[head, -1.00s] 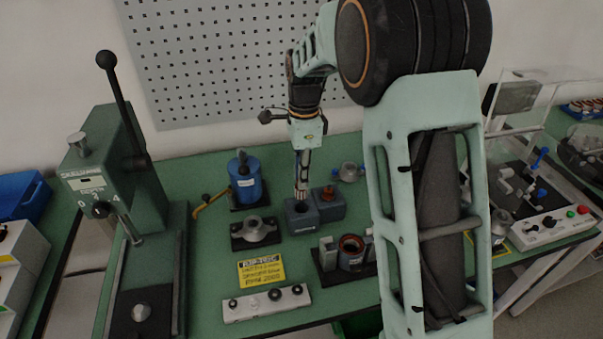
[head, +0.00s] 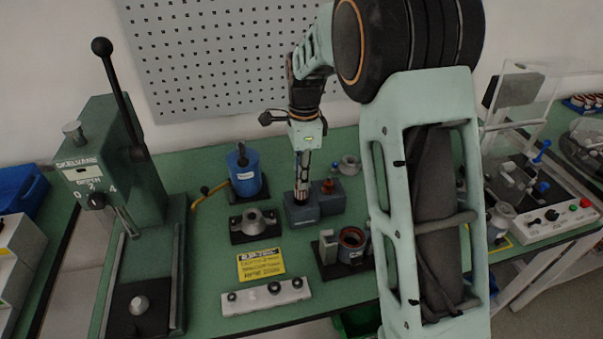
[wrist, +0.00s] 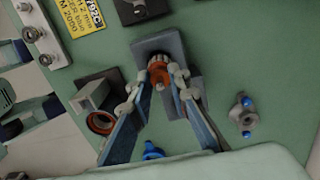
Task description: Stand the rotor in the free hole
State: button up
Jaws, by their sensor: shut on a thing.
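My gripper (head: 302,178) points down over the front-left grey block (head: 298,214) of a joined pair on the green bench. In the wrist view its fingers (wrist: 163,76) are shut on the rotor (wrist: 158,70), which shows copper-orange between the fingertips. The rotor looks upright, with its lower end at the top of the block (wrist: 152,44). The hole is hidden beneath it, so I cannot tell how deep the rotor sits. The other block (head: 329,203), behind and to the right, has a reddish-brown part (head: 328,186) on top.
A blue cylinder (head: 244,173) stands behind left and a black fixture (head: 254,226) in front left. A copper-ringed stator (head: 352,240) stands front right. A small grey part with blue ends (head: 347,165) lies behind. A lever press (head: 120,190) stands far left.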

jog(key=shift+f, duration=0.5)
jog(key=shift+f+b, duration=0.1)
jog(key=shift+b, duration=0.2)
jog(key=shift+f+b, duration=0.75)
jog(key=shift+f, duration=0.6)
jog(key=o, duration=1)
notch_tip(320, 180, up, 12)
jog(key=shift+d+r, duration=0.1)
jog(key=shift+d, duration=0.05)
